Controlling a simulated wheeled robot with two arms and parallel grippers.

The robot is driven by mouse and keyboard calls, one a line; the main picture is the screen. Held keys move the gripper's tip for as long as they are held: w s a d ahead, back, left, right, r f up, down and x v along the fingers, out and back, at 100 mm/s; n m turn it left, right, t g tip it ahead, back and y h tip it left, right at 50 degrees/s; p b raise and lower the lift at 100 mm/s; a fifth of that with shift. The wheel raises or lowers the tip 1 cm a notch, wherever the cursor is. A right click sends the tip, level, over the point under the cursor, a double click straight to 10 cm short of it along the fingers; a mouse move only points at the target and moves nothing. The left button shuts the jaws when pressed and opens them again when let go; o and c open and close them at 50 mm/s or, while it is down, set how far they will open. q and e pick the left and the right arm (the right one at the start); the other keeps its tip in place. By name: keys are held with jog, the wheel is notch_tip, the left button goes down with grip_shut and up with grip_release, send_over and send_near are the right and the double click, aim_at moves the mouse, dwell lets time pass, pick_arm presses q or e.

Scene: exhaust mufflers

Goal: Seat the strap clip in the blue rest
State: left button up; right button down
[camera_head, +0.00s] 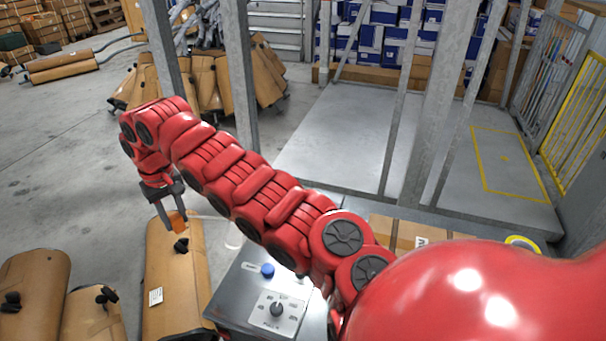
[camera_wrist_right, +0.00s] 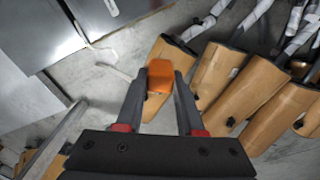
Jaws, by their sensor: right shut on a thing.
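My right gripper (camera_head: 168,208) reaches far to the left in the head view and hangs above a long brown-wrapped muffler. It is shut on an orange block-like piece, the strap clip (camera_head: 177,222). In the right wrist view the clip (camera_wrist_right: 160,74) sits between the fingertips of the gripper (camera_wrist_right: 163,84), clear of the floor. A small blue round piece (camera_head: 267,270) lies on top of the grey cabinet, to the right of and below the gripper; I cannot tell whether it is the blue rest. My left gripper is not in view.
The grey cabinet (camera_head: 240,284) carries a panel with a black knob (camera_head: 277,309). Brown-wrapped mufflers (camera_head: 172,285) with black fittings stand at the lower left. Metal posts (camera_head: 240,80) rise behind my arm. A cardboard box (camera_head: 396,233) is behind the cabinet. Open floor lies at left.

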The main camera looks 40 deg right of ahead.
jog(key=d+f+m+p, duration=0.4)
jog(key=d+m+p, duration=0.3)
jog(key=d+p, duration=0.6)
jog(key=s+d+f+m+p, duration=0.2)
jog(key=s+d+f+p, duration=0.2)
jog(key=s+d, duration=0.3)
jog(key=s+d+f+m+p, duration=0.3)
jog(key=s+d+f+p, duration=0.1)
jog(key=s+d, duration=0.3)
jog(key=d+f, duration=0.1)
jog(key=d, duration=0.1)
jog(key=shift+d+f+m+p, duration=0.3)
jog(key=shift+d+f+p, duration=0.05)
jog(key=shift+f, duration=0.05)
jog(key=shift+f, duration=0.15)
jog(key=shift+f+b, duration=2.45)
jog(key=shift+f, duration=0.35)
